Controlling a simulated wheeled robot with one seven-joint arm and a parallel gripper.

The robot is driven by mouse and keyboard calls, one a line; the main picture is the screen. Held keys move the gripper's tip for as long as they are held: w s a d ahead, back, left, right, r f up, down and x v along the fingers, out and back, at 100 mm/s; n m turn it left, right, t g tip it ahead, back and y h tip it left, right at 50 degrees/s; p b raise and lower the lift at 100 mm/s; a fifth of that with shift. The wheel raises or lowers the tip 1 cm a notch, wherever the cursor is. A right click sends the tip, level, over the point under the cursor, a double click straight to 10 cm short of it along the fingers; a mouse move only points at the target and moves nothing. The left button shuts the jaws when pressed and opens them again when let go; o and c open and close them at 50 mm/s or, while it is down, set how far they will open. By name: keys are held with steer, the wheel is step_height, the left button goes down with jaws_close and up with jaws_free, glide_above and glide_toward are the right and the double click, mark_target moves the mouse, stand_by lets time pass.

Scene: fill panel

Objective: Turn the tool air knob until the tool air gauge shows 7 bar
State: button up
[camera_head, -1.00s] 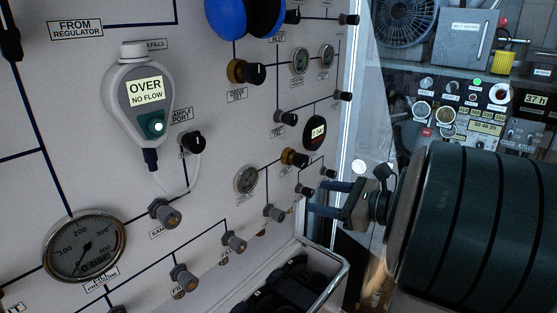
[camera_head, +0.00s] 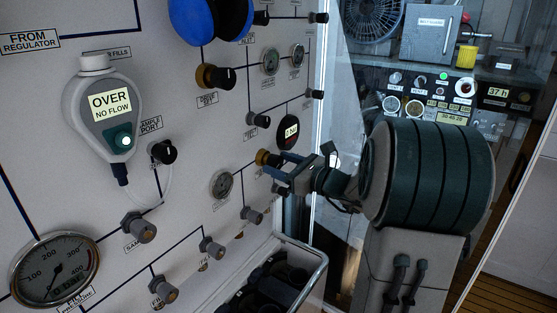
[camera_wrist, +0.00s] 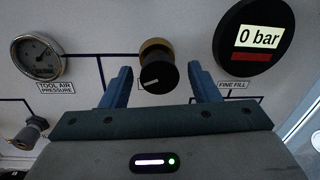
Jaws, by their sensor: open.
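The tool air knob, a brass collar with a black cap and pale pointer line, shows in the wrist view (camera_wrist: 158,74) and the head view (camera_head: 263,158). My gripper (camera_wrist: 158,66) is open, with one blue finger on each side of the knob and gaps visible between. In the head view my gripper (camera_head: 273,163) is at the panel by the knob. The tool air gauge (camera_wrist: 38,57) is left of the knob and also shows in the head view (camera_head: 221,184). Its needle slants, but its numbers are too small to read.
The fine fill display (camera_wrist: 252,38) reads 0 bar, right of the knob. Small black knobs and hose fittings (camera_head: 252,215) dot the panel nearby. A bin with a metal rail (camera_head: 300,290) stands below. A bench with instruments (camera_head: 450,90) is behind my arm.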

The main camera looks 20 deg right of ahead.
steer(key=shift+x, duration=0.75)
steer(key=c, duration=0.9)
steer(key=n+b, duration=0.1)
steer(key=b, duration=0.1)
steer(key=shift+f+b, duration=0.35)
steer(key=shift+c, duration=0.2)
steer(key=n+b, duration=0.2)
steer(key=b, duration=0.2)
steer(key=shift+r+n+b, duration=0.15)
steer(key=shift+n+b, duration=0.55)
steer(key=shift+b, duration=0.05)
steer(key=shift+r, duration=0.1)
steer(key=o, duration=0.9)
